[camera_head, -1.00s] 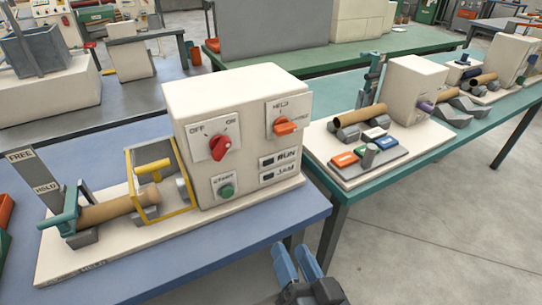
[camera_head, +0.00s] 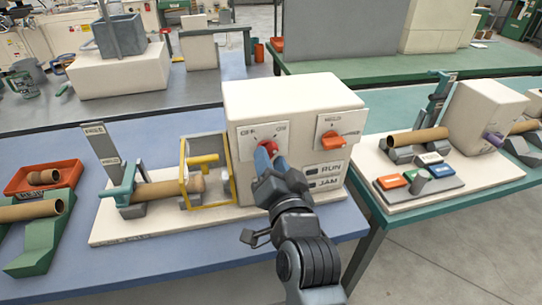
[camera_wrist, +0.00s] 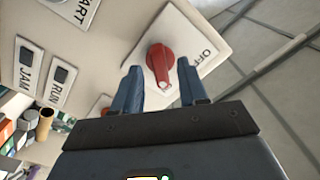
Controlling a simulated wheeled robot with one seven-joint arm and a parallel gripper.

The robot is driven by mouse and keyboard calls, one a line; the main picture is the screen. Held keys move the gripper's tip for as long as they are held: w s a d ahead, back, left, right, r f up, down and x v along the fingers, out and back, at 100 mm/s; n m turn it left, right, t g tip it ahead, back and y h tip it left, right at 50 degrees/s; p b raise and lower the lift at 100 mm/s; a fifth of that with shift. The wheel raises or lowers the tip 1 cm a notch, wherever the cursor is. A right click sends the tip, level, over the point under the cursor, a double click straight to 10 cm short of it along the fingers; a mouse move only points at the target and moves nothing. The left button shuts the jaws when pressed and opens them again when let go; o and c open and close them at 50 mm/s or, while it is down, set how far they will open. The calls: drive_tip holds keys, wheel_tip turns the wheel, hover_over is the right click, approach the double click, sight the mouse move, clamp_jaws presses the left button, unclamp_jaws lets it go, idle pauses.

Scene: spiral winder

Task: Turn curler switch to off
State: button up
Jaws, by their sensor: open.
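The curler switch is a red knob (camera_head: 268,146) on a white plate marked OFF at left and ON at right, on the front of a cream machine box (camera_head: 290,95). My gripper (camera_head: 271,160) is in front of it and hides its lower part. In the wrist view the red knob (camera_wrist: 160,66) lies between my two open blue fingers, with a visible gap on each side. Its white-marked end points down toward my palm, not at the OFF label (camera_wrist: 207,54). The ON label is hidden there.
An orange selector knob (camera_head: 338,138) sits to the right, above the RUN and JAM panels (camera_head: 325,170). A yellow guard frame (camera_head: 205,160) and a cardboard tube (camera_head: 165,189) stand to the left. Another machine box (camera_head: 485,115) stands on the right table.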

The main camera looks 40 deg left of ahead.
drive_tip(key=shift+w+a, duration=0.45)
drive_tip(key=shift+a, duration=0.1)
clamp_jaws()
